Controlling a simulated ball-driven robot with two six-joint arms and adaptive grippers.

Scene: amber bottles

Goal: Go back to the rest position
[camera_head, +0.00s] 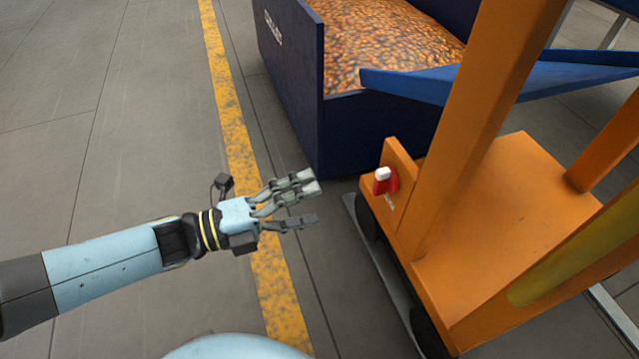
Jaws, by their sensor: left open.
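My left gripper (308,203) is in the middle of the head view, at the end of my pale blue arm reaching in from the left. Its fingers are spread apart and empty, pointing right. It is over the floor, short of the orange cart and apart from it. My right gripper is out of the view.
A dark blue bin (297,75) full of small amber bottles (385,40) stands at the top. An orange wheeled cart (490,230) with uprights fills the right, bearing a red and white item (384,181). A yellow line (228,110) crosses the grey floor (120,120), clear at left.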

